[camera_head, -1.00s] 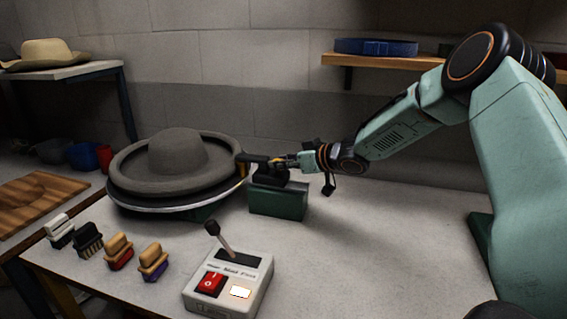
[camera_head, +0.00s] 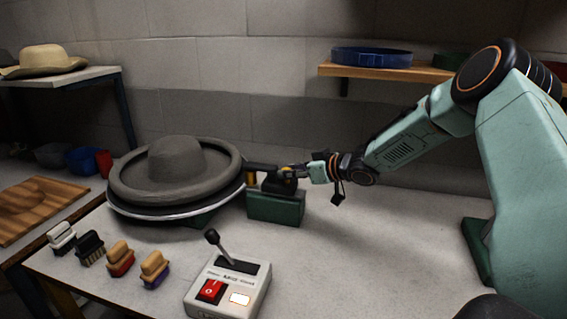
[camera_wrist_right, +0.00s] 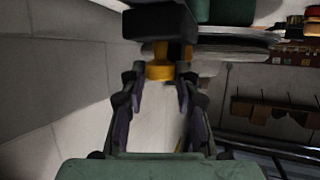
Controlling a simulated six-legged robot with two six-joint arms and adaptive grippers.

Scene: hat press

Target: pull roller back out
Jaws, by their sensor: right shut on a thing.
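The roller (camera_head: 251,178) is a small yellow cylinder under the left end of a dark arm on a green base block (camera_head: 277,208). It stands just right of the grey hat's brim, seemingly with a narrow gap. The grey hat (camera_head: 177,166) lies on a round turntable with a pale rim (camera_head: 158,215). My right gripper (camera_head: 297,170) is at the right end of the dark arm. In the wrist view its fingers (camera_wrist_right: 158,78) close on a yellow knob (camera_wrist_right: 160,66) below a black block (camera_wrist_right: 160,22). My left gripper is not in view.
A control box (camera_head: 230,289) with a lever and red switch stands in front. Several brushes (camera_head: 121,257) line the left table edge. A shelf with a blue ring (camera_head: 371,57) is on the back wall. The table right of the base is clear.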

